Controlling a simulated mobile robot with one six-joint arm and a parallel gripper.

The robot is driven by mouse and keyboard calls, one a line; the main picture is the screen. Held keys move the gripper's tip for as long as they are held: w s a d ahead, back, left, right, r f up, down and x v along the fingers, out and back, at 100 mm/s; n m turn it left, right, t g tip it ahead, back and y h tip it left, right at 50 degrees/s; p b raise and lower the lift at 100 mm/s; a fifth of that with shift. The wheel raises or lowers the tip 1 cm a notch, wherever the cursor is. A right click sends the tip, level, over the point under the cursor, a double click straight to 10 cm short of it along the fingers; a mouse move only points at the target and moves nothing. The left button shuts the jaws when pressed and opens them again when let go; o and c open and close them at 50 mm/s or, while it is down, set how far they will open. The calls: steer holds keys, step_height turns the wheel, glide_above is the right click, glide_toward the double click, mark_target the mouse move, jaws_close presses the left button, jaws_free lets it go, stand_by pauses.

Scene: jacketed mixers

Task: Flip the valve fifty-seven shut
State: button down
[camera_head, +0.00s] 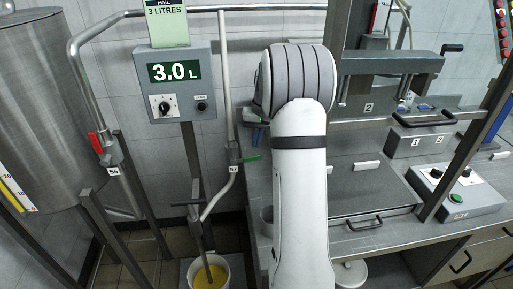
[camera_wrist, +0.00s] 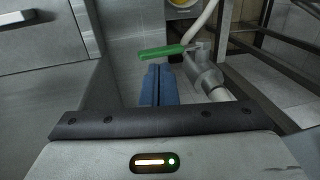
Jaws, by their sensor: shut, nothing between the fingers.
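Valve fifty-seven (camera_head: 234,158) sits on the thin grey pipe, with a "57" label just below it. Its green handle (camera_head: 251,158) sticks out to the right, across the pipe. In the wrist view the green handle (camera_wrist: 165,52) points left from the grey valve body (camera_wrist: 205,74), crosswise to the pipe. My gripper (camera_wrist: 158,68) has its blue fingers together, with nothing between them. The fingertips are just below the handle in the wrist view; I cannot tell whether they touch it.
Another valve with a red handle (camera_head: 97,142), labelled 56, is on the left pipe beside the steel tank (camera_head: 40,110). A display box (camera_head: 175,82) reads 3.0 L. A white pail (camera_head: 226,262) with yellow liquid stands below the pipe. A steel counter (camera_head: 350,240) lies at right.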

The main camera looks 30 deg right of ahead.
step_height(320, 180, up, 6)
steer(key=shift+r, duration=0.25)
steer(key=shift+f, duration=0.1)
glide_above(257, 155)
steer(key=shift+f, duration=3.25)
steer(key=shift+r, duration=0.1)
